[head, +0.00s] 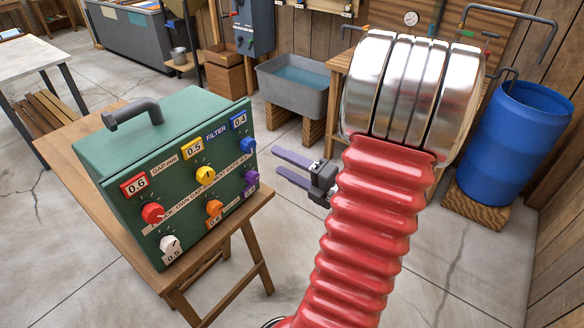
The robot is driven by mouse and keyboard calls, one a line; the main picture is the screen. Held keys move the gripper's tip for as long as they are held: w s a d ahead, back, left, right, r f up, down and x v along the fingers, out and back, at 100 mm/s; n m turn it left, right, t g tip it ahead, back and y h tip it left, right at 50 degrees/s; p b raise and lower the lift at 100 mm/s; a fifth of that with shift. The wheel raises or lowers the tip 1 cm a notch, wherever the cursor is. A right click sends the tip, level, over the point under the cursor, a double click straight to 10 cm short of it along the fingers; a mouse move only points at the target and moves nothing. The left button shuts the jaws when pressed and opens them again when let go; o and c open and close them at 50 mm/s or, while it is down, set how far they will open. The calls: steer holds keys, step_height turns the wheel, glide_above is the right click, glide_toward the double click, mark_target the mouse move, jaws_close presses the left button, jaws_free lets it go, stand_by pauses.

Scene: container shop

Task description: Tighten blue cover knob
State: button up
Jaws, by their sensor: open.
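A green box (120,150) with a dark handle stands on a wooden table on the left. Its front panel carries several coloured knobs. The blue knob (248,146) is at the panel's upper right, below a blue label reading 0.4 (239,120). My gripper (280,166) is to the right of the panel, apart from it, with its two purple fingers pointing left toward the box. The fingers are open with nothing between them. My red ribbed arm hides part of the room behind it.
A yellow knob (205,175), a purple knob (250,191), an orange knob (214,208), a red knob (153,213) and a white knob (170,245) sit near the blue one. The wooden table (75,175) bears the box. A grey water tub (296,88) and blue barrel (512,140) stand behind.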

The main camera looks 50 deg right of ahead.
steer(key=shift+s, duration=1.1)
steer(key=w+a+n+g+y, duration=0.2)
steer(key=a+n+g+y, duration=0.15)
steer(key=a+n, duration=0.45)
steer(key=w+a+n+g+y, duration=0.2)
steer(key=a+n+g+y, duration=0.15)
steer(key=a+n, duration=0.5)
steer(key=s+a+f+n+g, duration=0.1)
steer(key=s+a+n+g, duration=0.25)
steer(key=a+n, duration=0.4)
steer(key=s+a+n+g, duration=0.2)
steer(key=a+n+g, duration=0.2)
steer(key=a+n, duration=0.35)
step_height(320, 180, up, 7)
steer(key=s+n+t+h, duration=0.1)
steer(key=n+h, duration=0.6)
steer(key=n, duration=1.3)
steer(key=shift+s+a+t+h, duration=0.15)
steer(key=shift+s+t+h, duration=0.15)
steer(key=shift+t, duration=0.25)
